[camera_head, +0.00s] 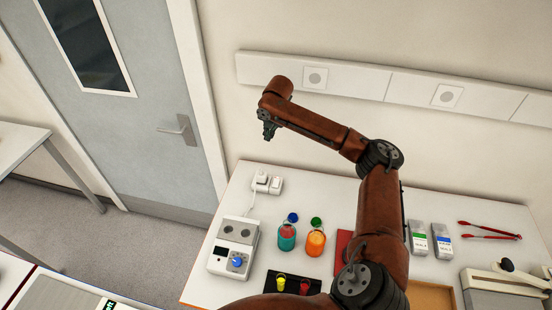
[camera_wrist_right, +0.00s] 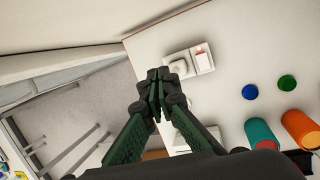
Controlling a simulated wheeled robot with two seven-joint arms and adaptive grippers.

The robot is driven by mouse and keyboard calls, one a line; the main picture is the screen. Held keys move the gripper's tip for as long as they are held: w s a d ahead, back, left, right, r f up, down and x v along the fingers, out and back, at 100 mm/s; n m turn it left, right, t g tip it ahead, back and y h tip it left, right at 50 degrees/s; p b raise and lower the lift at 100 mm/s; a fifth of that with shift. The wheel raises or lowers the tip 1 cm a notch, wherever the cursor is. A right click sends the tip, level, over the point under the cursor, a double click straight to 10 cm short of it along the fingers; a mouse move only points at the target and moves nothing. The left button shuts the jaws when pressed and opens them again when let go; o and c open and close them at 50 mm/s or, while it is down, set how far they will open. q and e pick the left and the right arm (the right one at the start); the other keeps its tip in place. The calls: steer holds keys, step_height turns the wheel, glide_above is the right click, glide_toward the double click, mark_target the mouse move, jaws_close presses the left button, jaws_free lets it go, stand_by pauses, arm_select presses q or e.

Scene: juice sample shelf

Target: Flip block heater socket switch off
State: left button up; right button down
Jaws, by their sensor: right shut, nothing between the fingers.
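The block heater (camera_head: 233,247) is a white box with a blue knob, on the left of the bench. A white cable runs from it to a white socket (camera_head: 275,185) on the bench near the wall. A plug (camera_head: 261,180) sits on the socket's left part. In the wrist view, the socket (camera_wrist_right: 202,61) shows a small reddish switch (camera_wrist_right: 201,50) on its right part; its on or off position is too small to tell. My right gripper (camera_head: 268,135) is shut and empty, raised above the socket's left side. Its fingertips (camera_wrist_right: 158,92) appear left of the plug in the wrist view. My left gripper is out of view.
A black rack (camera_head: 293,283) is in front. Red tongs (camera_head: 489,231) lie far right. A door (camera_head: 140,110) is left.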

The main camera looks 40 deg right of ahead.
steer(key=s+f+n+g, duration=0.1)
steer(key=s+f+g, duration=0.1)
steer(key=s+f, duration=0.3)
step_height(320, 180, down, 3)
steer(key=shift+a+f+n+g, duration=0.15)
steer(key=shift+a+n+g, duration=0.15)
steer(key=shift+a, duration=0.1)
steer(key=p, duration=0.2)
glide_toward(276, 180)
step_height(276, 180, down, 7)
steer(key=shift+w+d+r, duration=0.1)
steer(key=shift+w+d, duration=0.05)
steer(key=shift+d, duration=0.05)
